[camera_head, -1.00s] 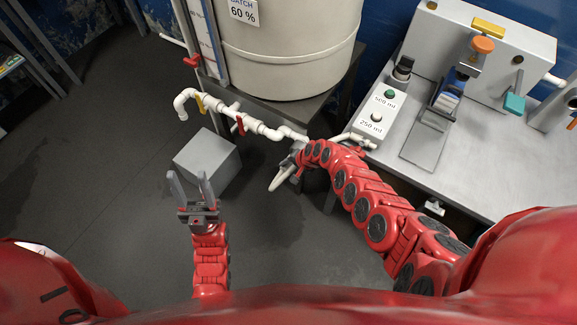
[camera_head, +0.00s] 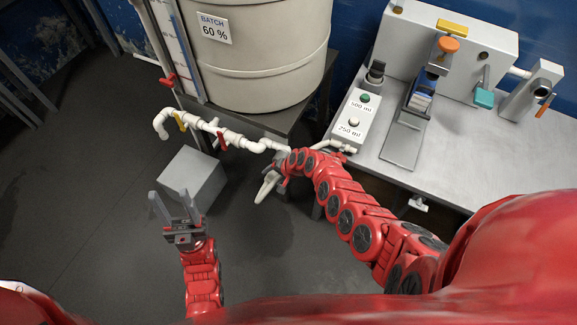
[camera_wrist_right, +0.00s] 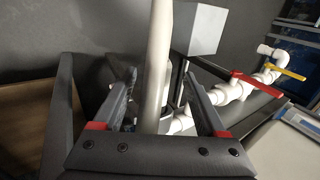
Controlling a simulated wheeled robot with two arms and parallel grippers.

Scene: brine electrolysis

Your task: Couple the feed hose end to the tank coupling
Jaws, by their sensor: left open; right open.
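The white feed hose (camera_head: 268,186) hangs by my right gripper (camera_head: 279,164), below the tank's outlet pipe. In the right wrist view the hose (camera_wrist_right: 158,50) runs upright between the two open fingers of my right gripper (camera_wrist_right: 160,78), with no clear grip on it. The white pipe end at the tank coupling (camera_wrist_right: 182,123) shows just beyond the fingers, close to the hose. In the head view my right arm partly hides this spot, so I cannot tell whether hose and coupling touch. My left gripper (camera_head: 168,194) is open and empty, in front of a grey box.
The tank (camera_head: 262,60) stands on a dark stand. Its white pipe (camera_head: 205,126) has red and yellow valve handles. The grey box (camera_head: 196,176) stands below the pipe. The floor at left is clear.

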